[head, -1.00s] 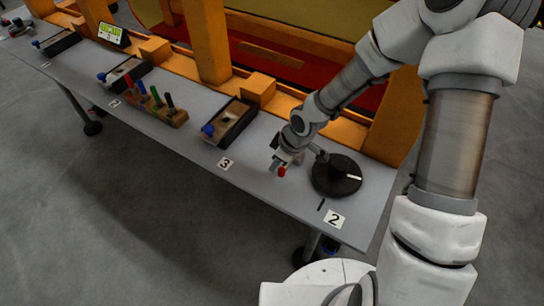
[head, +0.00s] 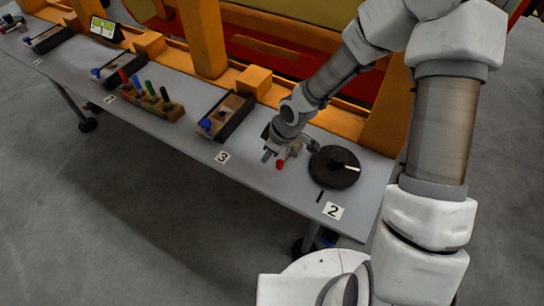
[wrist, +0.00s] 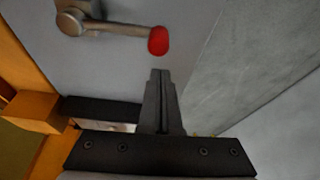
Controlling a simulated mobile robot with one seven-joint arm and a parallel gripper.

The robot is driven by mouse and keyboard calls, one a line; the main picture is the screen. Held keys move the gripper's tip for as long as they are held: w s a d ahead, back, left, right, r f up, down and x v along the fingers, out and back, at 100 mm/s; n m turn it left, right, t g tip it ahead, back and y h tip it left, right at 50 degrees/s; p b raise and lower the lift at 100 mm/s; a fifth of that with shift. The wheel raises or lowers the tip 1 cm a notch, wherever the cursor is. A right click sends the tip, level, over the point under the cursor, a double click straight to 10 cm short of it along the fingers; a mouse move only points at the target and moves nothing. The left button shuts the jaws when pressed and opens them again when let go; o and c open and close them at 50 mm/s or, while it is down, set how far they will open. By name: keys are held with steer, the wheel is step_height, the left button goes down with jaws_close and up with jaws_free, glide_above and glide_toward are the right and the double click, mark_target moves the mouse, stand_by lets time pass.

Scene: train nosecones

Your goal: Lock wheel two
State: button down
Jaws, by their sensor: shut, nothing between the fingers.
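Wheel two is the black round wheel (head: 334,168) with a white mark on its rim, at the right end of the table, behind the label "2" (head: 333,211). A lever with a red tip (head: 280,164) stands just left of the wheel. In the wrist view the red tip (wrist: 158,41) and the lever's metal arm (wrist: 115,28) lie ahead of my fingers. My gripper (head: 267,157) is shut and empty, just left of the red tip and apart from it in the wrist view (wrist: 160,72). The wheel is not visible in the wrist view.
On the grey table (head: 250,184) to the left stand a black tray with a blue knob (head: 225,116) by label "3" (head: 222,157), and a wooden block with coloured pegs (head: 157,104). Orange posts (head: 205,40) line the back. The table front near label "3" is clear.

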steer(key=shift+w+a+r, duration=0.2)
steer(key=shift+a+r, duration=0.15)
steer(key=shift+r, duration=0.15)
steer(key=shift+w+a+r, duration=0.15)
steer(key=shift+a+r, duration=0.15)
steer(key=shift+r, duration=0.15)
steer(key=p+v, duration=0.2)
steer(key=v, duration=0.6)
steer(key=shift+d, duration=0.25)
